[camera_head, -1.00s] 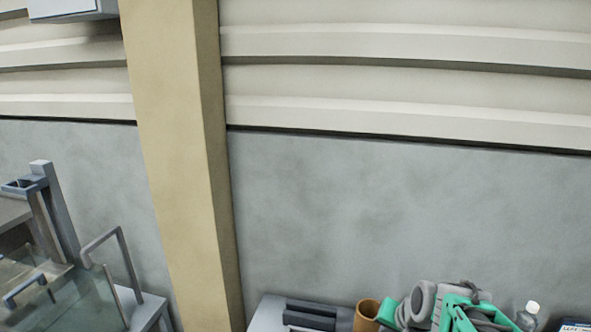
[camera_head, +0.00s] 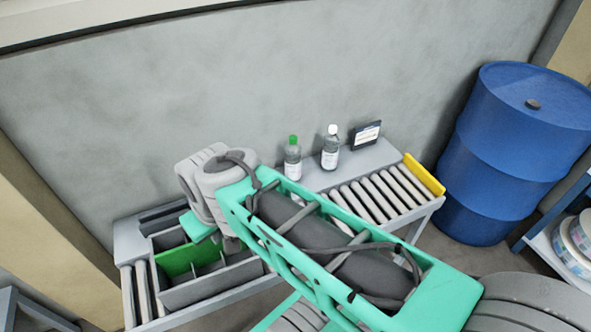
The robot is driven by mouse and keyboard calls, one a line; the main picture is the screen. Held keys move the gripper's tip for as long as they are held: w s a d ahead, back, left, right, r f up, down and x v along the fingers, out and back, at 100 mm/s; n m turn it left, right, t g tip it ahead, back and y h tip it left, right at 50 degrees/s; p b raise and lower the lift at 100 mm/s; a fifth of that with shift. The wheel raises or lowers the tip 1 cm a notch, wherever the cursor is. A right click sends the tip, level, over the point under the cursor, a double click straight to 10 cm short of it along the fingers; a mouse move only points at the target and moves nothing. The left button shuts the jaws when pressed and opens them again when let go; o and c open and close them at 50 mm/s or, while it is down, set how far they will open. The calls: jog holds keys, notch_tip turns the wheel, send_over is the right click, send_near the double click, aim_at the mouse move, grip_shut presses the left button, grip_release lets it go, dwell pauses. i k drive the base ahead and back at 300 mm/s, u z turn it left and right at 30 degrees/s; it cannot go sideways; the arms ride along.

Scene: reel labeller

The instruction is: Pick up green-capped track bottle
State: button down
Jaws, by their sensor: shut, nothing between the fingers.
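The green-capped bottle (camera_head: 292,163) stands upright at the back of the conveyor bench, near the wall. It is clear-grey with a white label, and its lower part is close behind my teal arm link. A similar white-capped bottle (camera_head: 330,154) stands just to its right, a small gap apart. My arm crosses the front of the bench from the lower right, its grey joint left of the green-capped bottle. I cannot make out my gripper's fingers. Nothing of mine is seen touching the bottle.
A small dark box with a white label (camera_head: 366,135) stands right of the bottles. Rollers (camera_head: 385,195) end at a yellow stop (camera_head: 424,175). A grey divided tray (camera_head: 205,288) with a green panel is at left. A blue drum (camera_head: 520,140) stands at right, beside a reel shelf.

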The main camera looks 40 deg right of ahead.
aim_at(293, 161)
jog(key=k, duration=0.5)
jog(key=u, duration=3.05)
jog(key=k, duration=1.5)
jog(key=z, duration=0.95)
